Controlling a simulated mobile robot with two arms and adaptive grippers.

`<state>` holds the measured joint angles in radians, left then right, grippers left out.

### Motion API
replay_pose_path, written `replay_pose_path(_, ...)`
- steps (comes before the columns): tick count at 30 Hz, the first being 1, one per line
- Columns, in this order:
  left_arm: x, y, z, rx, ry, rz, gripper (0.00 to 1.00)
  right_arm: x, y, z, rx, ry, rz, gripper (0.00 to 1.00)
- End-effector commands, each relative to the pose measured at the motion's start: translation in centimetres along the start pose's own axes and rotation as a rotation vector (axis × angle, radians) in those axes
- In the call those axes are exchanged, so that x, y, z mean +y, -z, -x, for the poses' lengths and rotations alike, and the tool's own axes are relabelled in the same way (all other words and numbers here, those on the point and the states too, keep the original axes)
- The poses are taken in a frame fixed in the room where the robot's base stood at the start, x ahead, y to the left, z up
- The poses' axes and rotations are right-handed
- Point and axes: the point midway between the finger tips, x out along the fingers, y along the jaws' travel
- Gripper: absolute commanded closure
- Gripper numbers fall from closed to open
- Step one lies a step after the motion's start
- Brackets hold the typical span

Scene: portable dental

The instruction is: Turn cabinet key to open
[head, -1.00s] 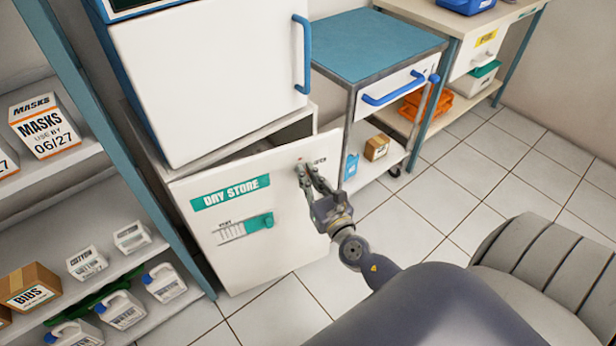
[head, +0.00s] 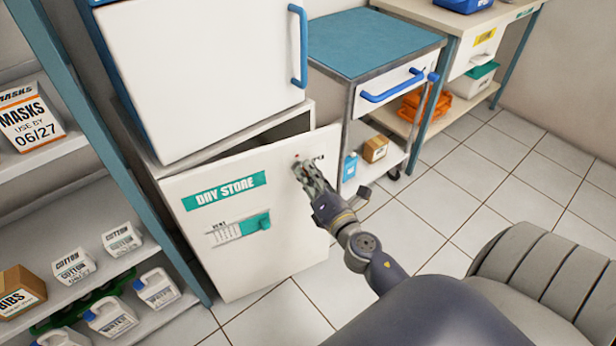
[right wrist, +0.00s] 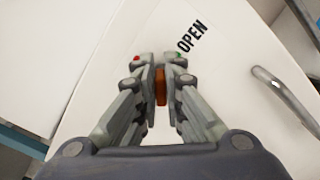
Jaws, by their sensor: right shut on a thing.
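The white lower cabinet door (head: 283,240), labelled DRY STORE, stands ajar, with a dark gap along its top. My right gripper (head: 311,172) is at the door's upper right. In the right wrist view, its fingers are closed around an orange-brown key (right wrist: 160,86) at the door face. Most of the key is hidden between the fingers. An OPEN label (right wrist: 191,37) and a green dot are just right of the fingertips, and a red dot is at the left. A metal handle (right wrist: 287,97) is farther right. My left gripper is out of view.
A blue-topped trolley (head: 370,45) stands right of the door, with a small box (head: 375,149) on its lower shelf. A shelf rack (head: 150,190) with masks and bottles is at left.

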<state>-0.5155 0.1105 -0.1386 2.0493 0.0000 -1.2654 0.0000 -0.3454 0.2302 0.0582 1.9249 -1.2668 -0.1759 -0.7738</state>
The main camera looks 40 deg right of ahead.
Motion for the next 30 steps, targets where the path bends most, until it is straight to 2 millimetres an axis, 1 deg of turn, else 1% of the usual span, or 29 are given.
replay_pose_path(6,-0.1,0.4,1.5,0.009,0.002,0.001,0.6,-0.3,0.0,0.0,-0.003,0.001,-0.206,1.0)
replay_pose_path(11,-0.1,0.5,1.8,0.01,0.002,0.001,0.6,-0.5,0.0,0.0,-0.002,0.001,-0.353,1.0)
replay_pose_path(21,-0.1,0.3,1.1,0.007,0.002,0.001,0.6,-0.7,0.1,0.0,-0.002,0.001,-0.597,1.0)
replay_pose_path(30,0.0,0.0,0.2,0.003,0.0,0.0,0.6,-0.9,0.3,0.0,-0.001,0.001,-0.7,1.0)
